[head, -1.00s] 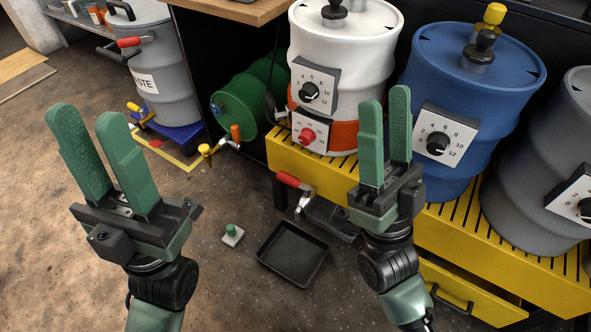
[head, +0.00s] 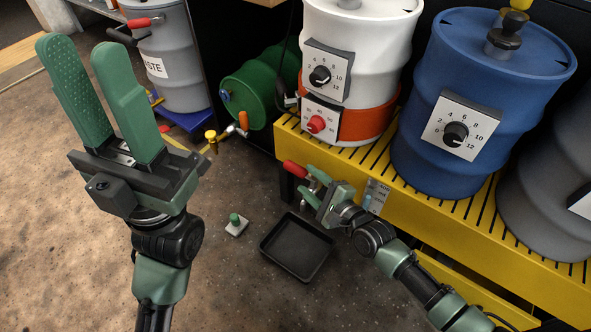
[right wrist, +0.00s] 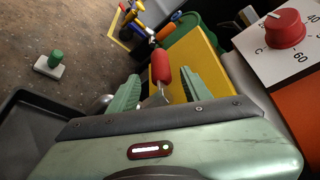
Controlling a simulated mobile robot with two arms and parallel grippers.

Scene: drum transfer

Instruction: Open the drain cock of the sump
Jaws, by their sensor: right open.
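The sump is the yellow grated platform (head: 440,215) under the drums. Its drain cock, with a red handle (head: 294,169), sticks out at the platform's left front corner, above the floor. My right gripper (head: 314,183) is open at the cock. In the right wrist view the red handle (right wrist: 161,66) shows between the two green fingers, which are apart from each other; I cannot tell whether they touch it. The cock's body is mostly hidden by the gripper. My left gripper (head: 82,58) is open and empty, raised over the floor at the left.
A black tray (head: 297,247) lies on the floor below the cock, beside a small block with a green button (head: 236,224). White (head: 360,30) and blue (head: 490,90) drums stand on the platform. A green drum (head: 258,90) lies behind, with an orange-handled tap (head: 243,121).

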